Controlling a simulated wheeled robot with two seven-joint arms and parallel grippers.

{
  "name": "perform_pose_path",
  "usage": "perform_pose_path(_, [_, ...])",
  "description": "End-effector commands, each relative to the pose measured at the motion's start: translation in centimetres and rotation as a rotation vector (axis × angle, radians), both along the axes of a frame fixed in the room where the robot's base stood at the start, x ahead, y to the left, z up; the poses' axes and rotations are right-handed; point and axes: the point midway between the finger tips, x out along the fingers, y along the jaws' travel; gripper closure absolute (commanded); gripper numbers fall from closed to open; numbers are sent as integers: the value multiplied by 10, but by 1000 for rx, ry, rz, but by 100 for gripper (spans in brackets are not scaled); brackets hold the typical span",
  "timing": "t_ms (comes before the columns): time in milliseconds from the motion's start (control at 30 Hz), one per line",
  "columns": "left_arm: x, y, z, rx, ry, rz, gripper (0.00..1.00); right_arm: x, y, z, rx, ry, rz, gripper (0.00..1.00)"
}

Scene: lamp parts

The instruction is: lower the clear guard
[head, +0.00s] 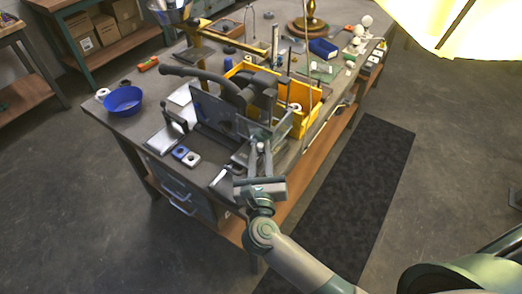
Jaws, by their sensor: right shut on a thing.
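A bench machine (238,92) with dark grey curved parts stands near the front end of the workbench. The clear guard (215,116) seems to be the see-through bluish panel on its near side, standing roughly upright. My right gripper (260,147) reaches in from the lower right and is shut at the guard's near right edge. The fingers and the machine overlap, so the exact grip point is hard to make out. My left gripper is not in view.
The workbench (130,122) holds a blue bowl (123,100) at the left and a yellow bin (300,97) behind the machine. A lamp base (307,26) stands at the back. A bright yellow shade (450,25) fills the upper right. A dark mat (345,200) lies on the floor.

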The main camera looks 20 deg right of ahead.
Motion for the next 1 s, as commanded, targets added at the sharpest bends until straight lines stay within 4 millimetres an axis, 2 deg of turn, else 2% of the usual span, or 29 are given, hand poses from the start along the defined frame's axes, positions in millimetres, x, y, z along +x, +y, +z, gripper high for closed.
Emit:
perform_pose_path(267, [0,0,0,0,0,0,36,0,1,0,2,0,3,100])
perform_pose_path(300, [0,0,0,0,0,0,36,0,1,0,2,0,3,74])
perform_pose_path(367, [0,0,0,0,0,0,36,0,1,0,2,0,3,61])
perform_pose_path(767, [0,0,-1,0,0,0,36,-2,1,-1,2,0,1,61])
perform_pose_path(1000, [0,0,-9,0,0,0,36,-21,8,-3,4,1,3,61])
